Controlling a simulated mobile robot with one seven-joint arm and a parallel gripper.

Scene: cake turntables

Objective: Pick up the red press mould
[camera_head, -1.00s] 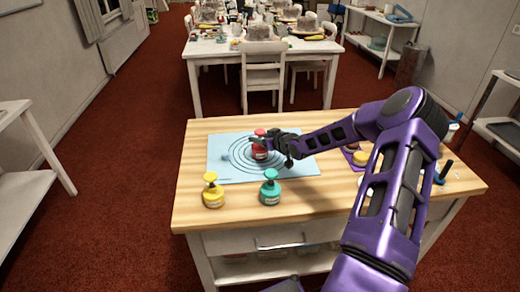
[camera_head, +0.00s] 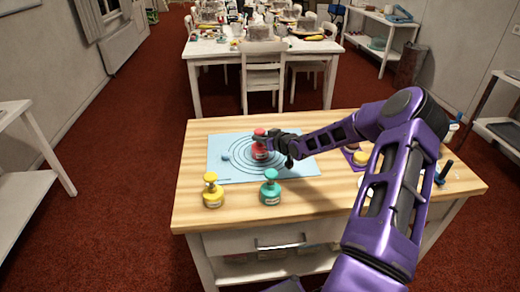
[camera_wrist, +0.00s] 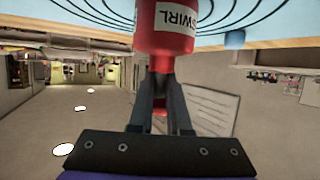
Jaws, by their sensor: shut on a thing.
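The red press mould (camera_head: 259,151) is upright over the blue ringed mat (camera_head: 226,173) on the wooden-topped table. My gripper (camera_head: 270,143) reaches in from the right and is shut on the mould's upper part. In the wrist view the red mould (camera_wrist: 167,42) hangs from the top edge with a white label reading "SWIRL". The fingers (camera_wrist: 161,95) close around its narrow neck there. Part of the mould is hidden behind the fingers. I cannot tell whether its base touches the mat.
A yellow mould (camera_head: 213,193) and a teal mould (camera_head: 270,189) stand at the table's front. A small blue lump (camera_head: 225,158) lies on the mat's left. Round pieces, one yellowish (camera_head: 361,158), sit at the right, partly behind my arm. The table's left side is clear.

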